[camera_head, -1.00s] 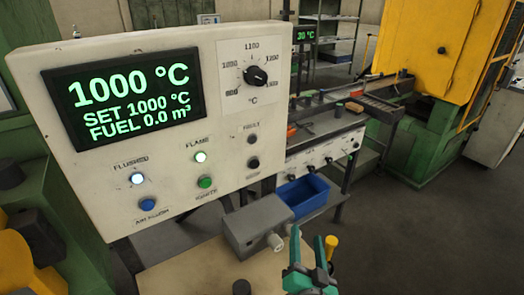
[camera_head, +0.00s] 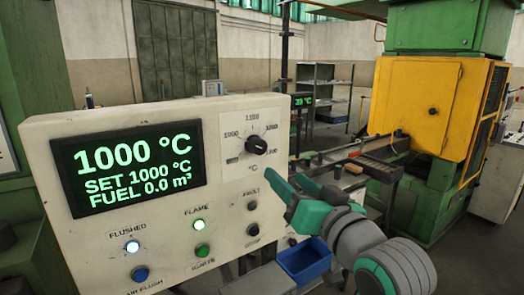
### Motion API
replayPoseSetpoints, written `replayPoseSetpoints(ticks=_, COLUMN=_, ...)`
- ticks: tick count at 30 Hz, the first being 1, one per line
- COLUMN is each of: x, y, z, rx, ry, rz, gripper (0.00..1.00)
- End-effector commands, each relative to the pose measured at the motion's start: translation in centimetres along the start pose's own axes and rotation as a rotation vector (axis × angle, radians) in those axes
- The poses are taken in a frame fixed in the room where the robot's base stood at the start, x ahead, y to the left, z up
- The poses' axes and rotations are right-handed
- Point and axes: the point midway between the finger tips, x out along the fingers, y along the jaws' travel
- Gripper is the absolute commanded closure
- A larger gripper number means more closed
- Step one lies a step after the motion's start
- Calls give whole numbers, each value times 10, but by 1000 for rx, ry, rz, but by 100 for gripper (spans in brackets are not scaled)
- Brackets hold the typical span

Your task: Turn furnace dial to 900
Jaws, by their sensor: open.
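The furnace dial (camera_head: 256,146) is a black knob on a white scale plate at the upper right of the cream control panel (camera_head: 225,265). Marks around it include 1000 and 1100; the others are hard to read, and I cannot tell exactly where its pointer stands. The green-lettered display (camera_head: 130,168) reads 1000 °C, SET 1000 °C and FUEL 0.0 m³. My gripper (camera_head: 284,180), teal and grey, is open and empty. In the picture it is below and right of the dial and appears apart from it.
Below the display are a lit white FLUSHED lamp (camera_head: 133,247), a blue button (camera_head: 140,273), a lit FLAME lamp (camera_head: 199,225), a green button (camera_head: 202,251) and dark FAULT controls. A blue bin (camera_head: 304,262) sits below right. A yellow machine (camera_head: 420,100) stands behind.

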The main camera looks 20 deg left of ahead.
Motion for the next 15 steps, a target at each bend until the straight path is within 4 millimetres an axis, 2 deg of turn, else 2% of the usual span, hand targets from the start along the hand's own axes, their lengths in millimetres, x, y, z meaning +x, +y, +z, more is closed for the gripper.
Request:
replayPoseSetpoints(ticks=1, x=-2, y=-9, z=-11, rx=-22, ry=-6, rz=-8, gripper=48)
replayPoseSetpoints(ticks=6, x=-8, y=-25, z=-27, rx=-60, ry=-32, rz=-21, gripper=48)
replayPoseSetpoints(ticks=11, x=-4, y=-29, z=-30, rx=-68, ry=-42, rz=-25, gripper=48)
replayPoseSetpoints(ticks=15, x=13, y=-30, z=-29, rx=-66, ry=-42, rz=-27, gripper=48)
